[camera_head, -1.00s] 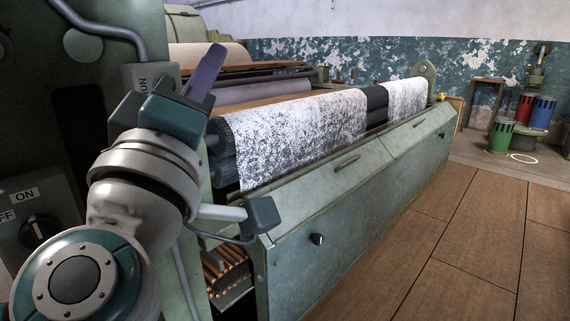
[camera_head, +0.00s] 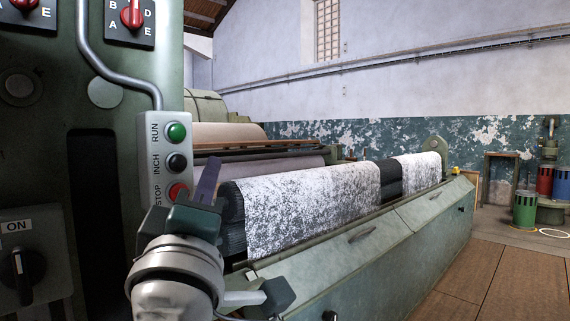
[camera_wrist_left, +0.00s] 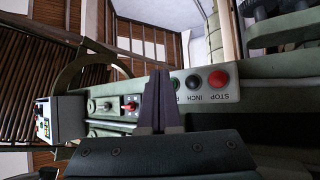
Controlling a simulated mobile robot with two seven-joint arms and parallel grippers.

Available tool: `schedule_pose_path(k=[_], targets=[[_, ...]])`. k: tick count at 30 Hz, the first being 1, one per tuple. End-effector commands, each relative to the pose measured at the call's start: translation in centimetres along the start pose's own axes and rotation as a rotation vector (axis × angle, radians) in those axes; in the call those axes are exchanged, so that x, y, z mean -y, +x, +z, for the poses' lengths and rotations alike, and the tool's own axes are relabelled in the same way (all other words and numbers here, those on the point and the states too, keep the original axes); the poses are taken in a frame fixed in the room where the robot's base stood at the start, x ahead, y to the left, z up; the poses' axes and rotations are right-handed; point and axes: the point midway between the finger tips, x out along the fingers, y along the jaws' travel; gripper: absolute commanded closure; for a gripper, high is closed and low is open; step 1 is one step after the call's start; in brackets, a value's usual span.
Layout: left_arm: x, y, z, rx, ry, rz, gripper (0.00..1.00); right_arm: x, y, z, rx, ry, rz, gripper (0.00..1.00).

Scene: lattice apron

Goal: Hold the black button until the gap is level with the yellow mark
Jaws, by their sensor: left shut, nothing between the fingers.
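The black button (camera_head: 177,162), labelled INCH, sits on a grey panel between a green RUN button and a red STOP button. In the left wrist view the black button (camera_wrist_left: 193,82) is just right of my fingers. My left gripper (camera_head: 208,180) is shut and empty, in front of the panel's lower right side, apart from the button in the picture. Its shut fingers (camera_wrist_left: 161,100) point up in the wrist view. The dark gap (camera_head: 390,178) lies between two speckled white cloth stretches on the roller. A small yellow spot (camera_head: 455,171) shows near the roller's far end. My right gripper is out of view.
The red STOP button (camera_head: 178,192) is close beside my left fingers. The green RUN button (camera_head: 176,132) is above the black one. An ON switch (camera_head: 22,270) is at the lower left. The long green machine casing (camera_head: 400,245) runs to the right.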

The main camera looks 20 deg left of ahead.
Motion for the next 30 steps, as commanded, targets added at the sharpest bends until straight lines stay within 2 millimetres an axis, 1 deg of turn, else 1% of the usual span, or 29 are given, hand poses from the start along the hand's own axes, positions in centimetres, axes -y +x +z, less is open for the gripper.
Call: schedule_pose_path(k=[6, 10, 15, 21, 30], targets=[[1.8, 2.1, -1.6, -0.001, 0.003, 0.002, 1.00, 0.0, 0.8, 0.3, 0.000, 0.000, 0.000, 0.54], [2.6, 3.4, -2.5, -0.002, 0.001, 0.003, 1.00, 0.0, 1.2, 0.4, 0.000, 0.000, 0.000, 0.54], [3.4, 4.6, -3.4, 0.000, 0.001, 0.001, 1.00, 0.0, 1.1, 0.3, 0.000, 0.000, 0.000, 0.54], [3.8, 5.2, -3.9, -0.002, 0.000, 0.000, 1.00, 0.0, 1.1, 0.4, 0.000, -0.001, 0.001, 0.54], [3.8, 5.3, -3.9, -0.001, -0.001, 0.000, 1.00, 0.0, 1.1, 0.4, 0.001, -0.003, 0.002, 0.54]])
